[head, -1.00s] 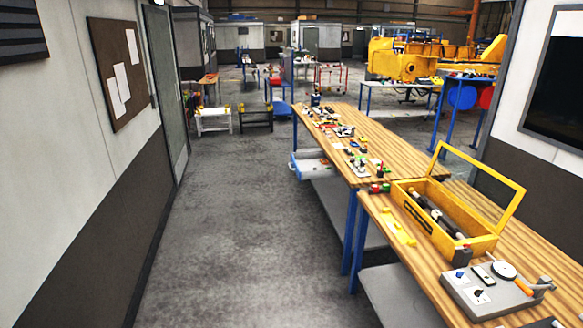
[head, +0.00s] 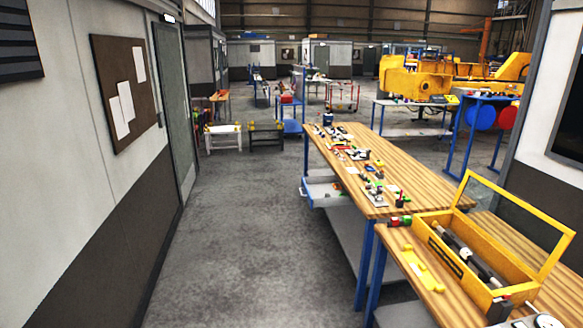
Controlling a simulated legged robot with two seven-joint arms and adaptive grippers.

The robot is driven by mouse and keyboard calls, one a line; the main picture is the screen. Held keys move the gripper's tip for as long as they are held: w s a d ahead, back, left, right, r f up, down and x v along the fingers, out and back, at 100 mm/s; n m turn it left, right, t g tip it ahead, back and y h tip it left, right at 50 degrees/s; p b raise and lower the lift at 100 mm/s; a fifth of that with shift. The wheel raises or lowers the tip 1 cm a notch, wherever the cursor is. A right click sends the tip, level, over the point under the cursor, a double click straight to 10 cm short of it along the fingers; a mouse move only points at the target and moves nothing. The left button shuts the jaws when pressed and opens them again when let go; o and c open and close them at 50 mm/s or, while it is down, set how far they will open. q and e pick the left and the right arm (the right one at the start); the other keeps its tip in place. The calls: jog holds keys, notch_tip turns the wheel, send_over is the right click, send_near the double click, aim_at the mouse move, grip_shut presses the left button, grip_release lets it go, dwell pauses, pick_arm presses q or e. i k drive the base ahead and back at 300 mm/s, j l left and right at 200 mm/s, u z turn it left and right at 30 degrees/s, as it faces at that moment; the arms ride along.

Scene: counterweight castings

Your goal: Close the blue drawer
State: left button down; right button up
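The blue drawer (head: 321,193) sits under the far workbench (head: 385,165), on its left side. It sticks out from below the wooden top into the aisle, so it is open. Its inside is pale, and something light-coloured seems to lie in it, too small to make out. Neither of my grippers shows in the head view, and nothing touches the drawer.
A grey-floored aisle (head: 235,240) runs clear along the drawer's left. A wall with a pinboard (head: 123,92) and a door (head: 175,105) bounds it. A nearer bench holds an open yellow toolbox (head: 470,255). A white bench (head: 223,137) stands farther off.

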aim_at(315, 188)
jog(key=i+j, duration=0.1)
jog(key=i, duration=2.05)
